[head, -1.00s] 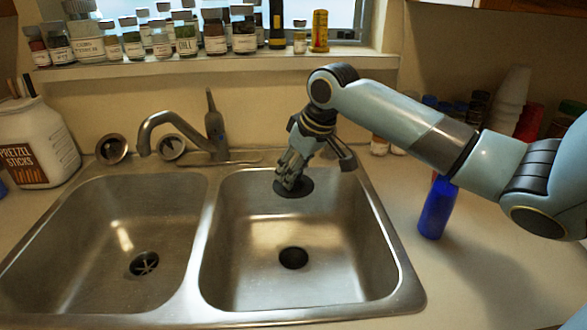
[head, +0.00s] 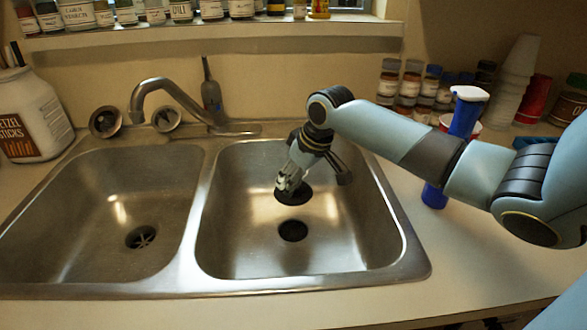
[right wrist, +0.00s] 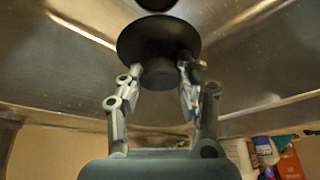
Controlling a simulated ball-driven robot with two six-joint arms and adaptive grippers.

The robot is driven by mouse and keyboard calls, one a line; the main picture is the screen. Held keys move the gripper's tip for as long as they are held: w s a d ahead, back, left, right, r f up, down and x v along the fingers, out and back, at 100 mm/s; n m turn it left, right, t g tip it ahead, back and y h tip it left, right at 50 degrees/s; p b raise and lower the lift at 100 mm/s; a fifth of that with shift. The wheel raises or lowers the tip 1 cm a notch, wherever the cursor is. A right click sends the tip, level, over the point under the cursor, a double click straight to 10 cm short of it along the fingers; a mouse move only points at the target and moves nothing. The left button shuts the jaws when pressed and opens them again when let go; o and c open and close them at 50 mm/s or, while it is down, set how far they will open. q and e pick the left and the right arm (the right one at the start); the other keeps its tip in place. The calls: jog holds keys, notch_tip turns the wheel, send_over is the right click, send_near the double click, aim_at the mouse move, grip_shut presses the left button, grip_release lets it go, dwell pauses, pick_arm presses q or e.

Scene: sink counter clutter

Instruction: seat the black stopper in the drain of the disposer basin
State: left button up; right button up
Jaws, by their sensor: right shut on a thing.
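The black stopper (head: 293,196) is a dark round disc with a knob. My right gripper (head: 290,184) is shut on the knob and holds it over the right basin (head: 350,235). The dark open drain (head: 293,231) of that basin shows just below the stopper in the head view, apart from it. In the right wrist view, the two fingers of the gripper (right wrist: 160,72) pinch the knob of the stopper (right wrist: 158,38), and the drain (right wrist: 157,4) shows at the top edge beyond the disc. My left gripper is not in view.
The left basin (head: 90,215) has a drain with crossbars (head: 141,237). A faucet (head: 190,110) stands behind the divider. A blue bottle (head: 462,118) stands right of the sink, behind my right arm. Jars and stacked cups fill the back right counter. Both basins look otherwise empty.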

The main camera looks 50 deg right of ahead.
aim_at(307, 198)
notch_tip(307, 198, down, 10)
jog(key=b, duration=0.5)
jog(key=shift+f+b, duration=0.8)
jog(key=shift+f, duration=0.7)
dwell(0.4)
jog(key=o, duration=1.2)
jog(key=v, duration=1.2)
